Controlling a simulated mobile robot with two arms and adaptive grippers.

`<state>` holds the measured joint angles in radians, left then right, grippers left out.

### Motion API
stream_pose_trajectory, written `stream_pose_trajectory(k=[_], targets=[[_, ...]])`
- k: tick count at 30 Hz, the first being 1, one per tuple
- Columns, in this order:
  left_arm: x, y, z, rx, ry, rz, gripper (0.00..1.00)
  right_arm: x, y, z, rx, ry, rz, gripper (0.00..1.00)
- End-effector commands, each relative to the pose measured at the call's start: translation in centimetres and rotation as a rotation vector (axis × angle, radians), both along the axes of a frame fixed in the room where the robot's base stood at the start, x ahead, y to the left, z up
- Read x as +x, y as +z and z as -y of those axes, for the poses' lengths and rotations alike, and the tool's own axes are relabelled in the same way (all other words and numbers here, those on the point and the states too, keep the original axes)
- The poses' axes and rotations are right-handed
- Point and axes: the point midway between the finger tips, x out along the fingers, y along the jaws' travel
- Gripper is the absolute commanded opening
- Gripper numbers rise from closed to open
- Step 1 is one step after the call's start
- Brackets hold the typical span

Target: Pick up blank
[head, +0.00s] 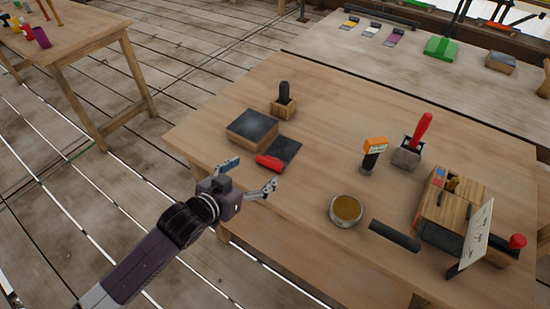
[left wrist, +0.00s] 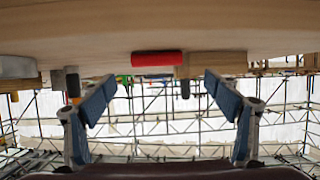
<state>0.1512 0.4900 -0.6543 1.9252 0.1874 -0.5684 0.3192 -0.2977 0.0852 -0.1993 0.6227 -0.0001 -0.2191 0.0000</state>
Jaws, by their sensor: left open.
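A short red cylinder (head: 270,162), the likeliest blank, lies on its side at the near edge of a dark flat mat (head: 286,149) on the wooden table. No label confirms that it is the blank. My left gripper (head: 250,176) is open and empty at the table's near-left edge, just short of the red cylinder, its fingers spread. In the left wrist view, which looks upside down, the red cylinder (left wrist: 157,58) shows beyond the gap between the two blue-padded fingers (left wrist: 160,88), apart from both. My right gripper is not in view.
A dark-topped wooden block (head: 252,129) stands behind the red cylinder, with a black-handled tool in a holder (head: 284,100) beyond. A round tin (head: 345,210), an orange-topped device (head: 374,152) and a wooden box (head: 450,200) stand to the right. The table's middle is clear.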

Motion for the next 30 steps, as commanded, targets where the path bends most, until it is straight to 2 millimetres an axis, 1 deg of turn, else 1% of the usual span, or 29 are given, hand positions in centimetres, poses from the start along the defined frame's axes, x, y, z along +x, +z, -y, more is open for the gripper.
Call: stream_pose_trajectory(k=[3, 12, 16, 21, 30], targets=[[1.0, -0.4, 0.6, -0.002, 0.000, 0.001, 0.82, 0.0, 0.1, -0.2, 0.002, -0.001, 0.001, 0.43], [2.8, -1.4, 2.1, -0.002, -0.001, 0.001, 0.82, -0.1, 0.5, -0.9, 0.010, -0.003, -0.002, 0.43], [3.9, -2.2, 3.1, -0.001, 0.000, 0.001, 0.82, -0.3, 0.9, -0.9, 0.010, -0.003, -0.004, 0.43], [5.2, -2.9, 3.9, 0.000, 0.000, 0.001, 0.82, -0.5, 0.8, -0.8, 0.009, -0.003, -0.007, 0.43], [5.4, -3.1, 4.1, 0.000, -0.001, 0.001, 0.82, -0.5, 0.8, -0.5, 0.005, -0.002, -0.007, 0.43]])
